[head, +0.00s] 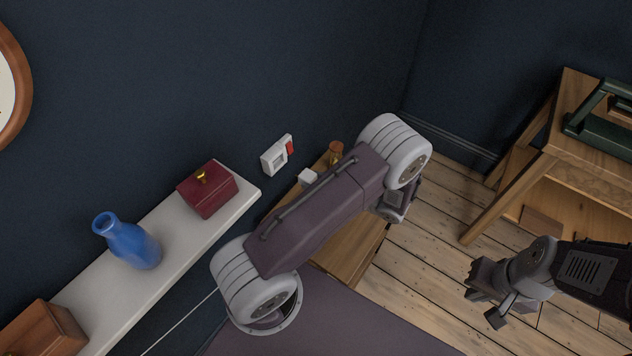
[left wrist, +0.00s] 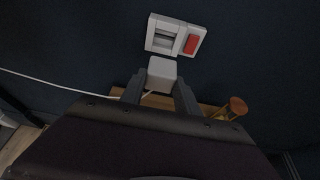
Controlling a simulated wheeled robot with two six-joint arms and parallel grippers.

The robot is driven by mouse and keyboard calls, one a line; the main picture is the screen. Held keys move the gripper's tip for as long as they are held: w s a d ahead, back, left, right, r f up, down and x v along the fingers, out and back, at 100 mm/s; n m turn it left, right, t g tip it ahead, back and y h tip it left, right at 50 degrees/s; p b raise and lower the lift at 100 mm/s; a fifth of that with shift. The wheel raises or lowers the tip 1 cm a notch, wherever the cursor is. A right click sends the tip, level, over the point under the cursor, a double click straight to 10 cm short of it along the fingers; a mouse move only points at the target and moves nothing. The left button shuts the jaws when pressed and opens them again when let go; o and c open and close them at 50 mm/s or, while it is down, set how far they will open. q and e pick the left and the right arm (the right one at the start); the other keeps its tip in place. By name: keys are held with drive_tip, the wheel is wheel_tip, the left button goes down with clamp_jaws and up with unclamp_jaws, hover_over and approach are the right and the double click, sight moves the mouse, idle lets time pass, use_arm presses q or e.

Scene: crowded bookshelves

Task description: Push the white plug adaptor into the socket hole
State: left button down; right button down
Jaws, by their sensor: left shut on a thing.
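The white plug adaptor (left wrist: 162,72) sits between the two fingers of my left gripper (left wrist: 160,90), which is shut on it. In the head view the adaptor (head: 307,177) shows as a small white block beside my left arm, which hides the gripper. The white wall socket (head: 275,157) has a square recess and a red switch. In the left wrist view the socket's hole (left wrist: 163,39) lies just above the adaptor, which appears outside it. The gap in depth is hard to judge. My right gripper (head: 486,296) is open and empty above the floor, far to the right.
A white shelf (head: 165,262) carries a dark red box (head: 208,190), a blue vase (head: 132,243) and a wooden box (head: 45,332). A low wooden surface (head: 350,245) below the socket bears an amber-brown object (head: 336,151). A wooden shelf unit (head: 545,160) stands at right.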

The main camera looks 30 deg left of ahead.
sight(310, 177)
use_arm(q)
drive_tip(key=shift+w+a, duration=0.15)
drive_tip(key=shift+a, duration=2.85)
drive_tip(key=shift+w+a, duration=0.15)
drive_tip(key=shift+a, duration=1.8)
drive_tip(key=c, duration=0.8)
unclamp_jaws()
drive_tip(key=v, duration=0.9)
drive_tip(key=shift+a, duration=0.15)
